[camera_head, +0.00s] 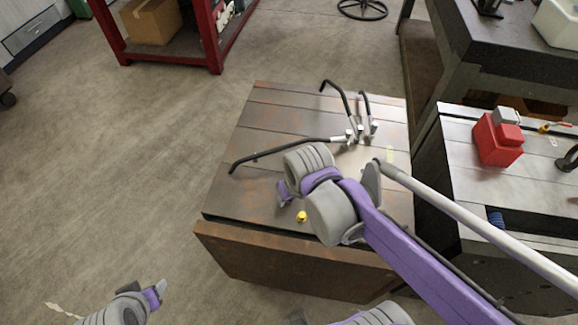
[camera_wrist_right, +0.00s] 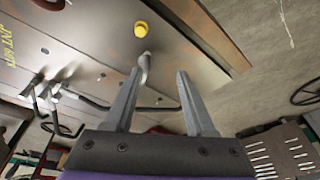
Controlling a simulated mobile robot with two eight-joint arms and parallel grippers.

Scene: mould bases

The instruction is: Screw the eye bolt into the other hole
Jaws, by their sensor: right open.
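A small yellow piece (camera_head: 301,216), which may be the eye bolt, is on the top face of the rusty-edged mould base (camera_head: 262,118), near its front edge. The yellow piece shows beyond my right fingertips in the right wrist view (camera_wrist_right: 141,29); I cannot make out its ring. My right gripper (camera_wrist_right: 160,72) is open, its fingers apart and apart from the yellow piece. A shiny silver part (camera_wrist_right: 145,65) shows by one fingertip; I cannot tell what it is. Small dark holes dot the top face. My left gripper (camera_head: 158,290) is low at the left, away from the block.
Black bent rods with silver ends (camera_head: 352,132) stand on the block's right rear part. A second block at the right carries a red box (camera_head: 497,140). A grey workbench (camera_head: 500,50) and a red shelf (camera_head: 215,45) stand behind. The floor at left is clear.

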